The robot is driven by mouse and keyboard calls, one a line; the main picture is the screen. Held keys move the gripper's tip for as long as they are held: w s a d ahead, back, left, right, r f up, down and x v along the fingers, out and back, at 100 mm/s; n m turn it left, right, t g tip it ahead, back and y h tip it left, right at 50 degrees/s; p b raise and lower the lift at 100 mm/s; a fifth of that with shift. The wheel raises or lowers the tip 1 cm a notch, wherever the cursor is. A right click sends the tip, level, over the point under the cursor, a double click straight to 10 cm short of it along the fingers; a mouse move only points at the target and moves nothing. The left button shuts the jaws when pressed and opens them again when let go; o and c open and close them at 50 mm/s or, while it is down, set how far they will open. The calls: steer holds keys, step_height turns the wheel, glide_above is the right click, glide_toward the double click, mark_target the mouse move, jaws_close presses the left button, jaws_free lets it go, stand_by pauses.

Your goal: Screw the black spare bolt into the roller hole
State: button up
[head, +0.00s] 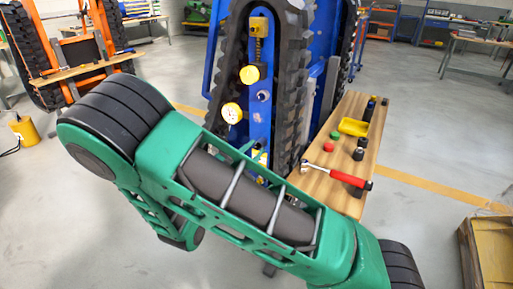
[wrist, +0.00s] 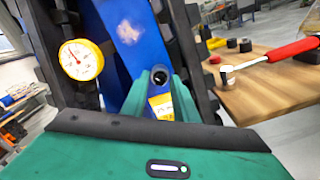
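My gripper (wrist: 158,86) shows its green fingers at the middle of the wrist view. They are closed around a dark round piece with a hollow end, which looks like the black spare bolt (wrist: 159,76). The blue carrier frame (wrist: 134,42) stands behind it, with a blurred pale round spot above and left of the fingers. In the head view the blue frame (head: 260,133) carries a metallic round fitting (head: 264,96). I cannot tell for sure which feature is the roller hole. My arm hides much of the gripper in the head view.
A gauge (head: 232,113) and a yellow disc (head: 249,75) stick out beside the frame, near a black track (head: 290,80). A wooden bench (head: 318,185) at right holds a red-handled ratchet (head: 335,173), a yellow tray (head: 354,127), and several small caps and sockets.

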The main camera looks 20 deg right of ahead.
jaws_close()
steer(key=m, duration=0.7)
steer(key=shift+m, duration=1.4)
steer(key=shift+m, duration=0.7)
steer(key=m, duration=0.4)
steer(key=shift+c, duration=1.1)
jaws_free()
steer(key=shift+m, duration=0.5)
steer(key=o, duration=0.4)
